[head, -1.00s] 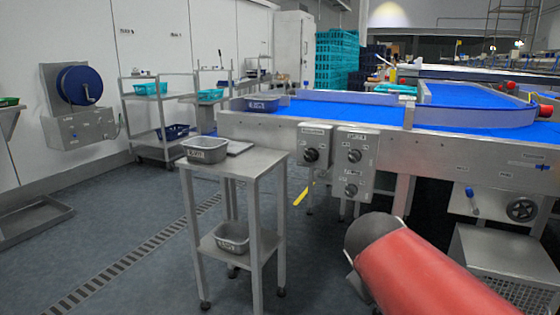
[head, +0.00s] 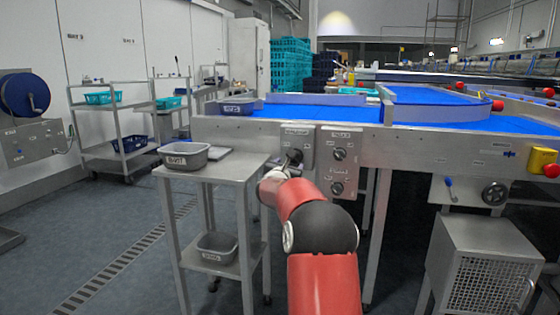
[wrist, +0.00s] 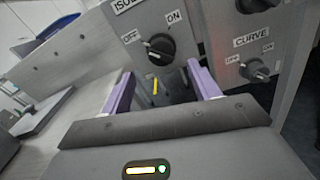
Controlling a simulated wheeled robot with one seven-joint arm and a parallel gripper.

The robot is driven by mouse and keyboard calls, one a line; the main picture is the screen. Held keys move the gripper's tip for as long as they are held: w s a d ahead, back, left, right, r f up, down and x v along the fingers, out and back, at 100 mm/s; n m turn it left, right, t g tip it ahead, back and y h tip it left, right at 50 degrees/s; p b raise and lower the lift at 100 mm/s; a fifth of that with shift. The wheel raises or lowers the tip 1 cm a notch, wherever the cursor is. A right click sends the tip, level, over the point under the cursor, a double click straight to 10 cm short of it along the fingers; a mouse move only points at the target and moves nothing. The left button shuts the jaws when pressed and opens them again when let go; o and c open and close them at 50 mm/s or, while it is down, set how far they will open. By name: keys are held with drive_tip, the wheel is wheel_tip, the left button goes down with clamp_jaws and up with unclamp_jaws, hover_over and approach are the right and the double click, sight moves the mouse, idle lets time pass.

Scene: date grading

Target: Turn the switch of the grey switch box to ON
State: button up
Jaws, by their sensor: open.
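The grey switch box (wrist: 155,20), with a label reading "ISOL…" cut off by the frame edge, is on the front of the conveyor; it also shows in the head view (head: 298,133). Its black round switch (wrist: 160,50) has OFF printed at left and ON at upper right. The white mark on the switch points toward OFF. My gripper (wrist: 161,82) is open, its two purple fingers apart, below the switch and pointing at the box. Nothing is held between the fingers. In the head view my arm covers the lower part of this box.
A second grey box (head: 340,145) with two black knobs, one labelled CURVE, sits close at the right. A steel stand (head: 215,172) with a grey tub (head: 185,156) is at the left. A yellow strip (wrist: 155,86) shows below the switch. The blue conveyor (head: 330,112) lies behind.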

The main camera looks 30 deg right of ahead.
drive_tip(key=p+x, duration=0.2)
drive_tip(key=x, duration=0.4)
drive_tip(key=shift+w+d, duration=0.2)
drive_tip(key=shift+d, duration=0.2)
drive_tip(key=c, duration=1)
